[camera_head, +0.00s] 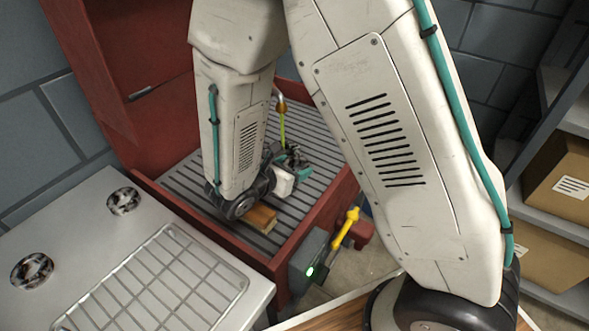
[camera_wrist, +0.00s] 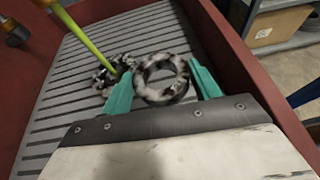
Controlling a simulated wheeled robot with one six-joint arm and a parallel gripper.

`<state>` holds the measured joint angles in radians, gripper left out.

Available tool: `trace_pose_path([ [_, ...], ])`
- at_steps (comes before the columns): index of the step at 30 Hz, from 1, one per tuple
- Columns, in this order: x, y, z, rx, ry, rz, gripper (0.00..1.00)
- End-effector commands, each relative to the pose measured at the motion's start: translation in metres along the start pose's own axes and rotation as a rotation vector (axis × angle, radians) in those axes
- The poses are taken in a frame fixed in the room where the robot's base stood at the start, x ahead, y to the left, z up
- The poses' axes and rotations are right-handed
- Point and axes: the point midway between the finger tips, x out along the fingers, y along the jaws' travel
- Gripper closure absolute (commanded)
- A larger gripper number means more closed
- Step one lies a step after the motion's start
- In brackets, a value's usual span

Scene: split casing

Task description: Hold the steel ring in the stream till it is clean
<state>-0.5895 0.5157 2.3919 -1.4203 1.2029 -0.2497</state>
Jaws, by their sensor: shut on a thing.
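My gripper (camera_wrist: 162,84) has teal fingers, shut on a ring (camera_wrist: 148,92) with dark blotches over pale metal. The ring is held above the slatted grate. In the head view my gripper (camera_head: 292,160) is low over the grate, partly behind my arm. A yellow-green stream (camera_wrist: 85,36) runs down from a nozzle (camera_head: 281,104). In the wrist view its lower end appears by the left fingertip, left of the held ring, over a second blotched ring (camera_wrist: 103,78). Whether the stream touches the held ring I cannot tell.
The red basin (camera_head: 325,205) has raised walls around the grate. A wooden block (camera_head: 260,219) lies at its front. A yellow lever (camera_head: 345,228) sits by a box with a green light. Two blotched rings (camera_head: 124,201) (camera_head: 32,271) and a wire rack (camera_head: 160,280) are on the left bench.

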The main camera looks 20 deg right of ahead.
Motion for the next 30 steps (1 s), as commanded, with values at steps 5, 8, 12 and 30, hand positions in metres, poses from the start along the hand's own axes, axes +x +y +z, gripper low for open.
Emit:
trace_pose_path([
  [5,0.011,0.015,0.0,0.0,0.0,0.0,0.75],
  [8,0.016,0.022,0.001,0.001,0.0,0.0,0.75],
  [12,0.025,0.033,0.001,0.0,0.0,-0.001,0.75],
  [30,0.059,0.079,0.004,0.0,-0.001,0.0,0.75],
])
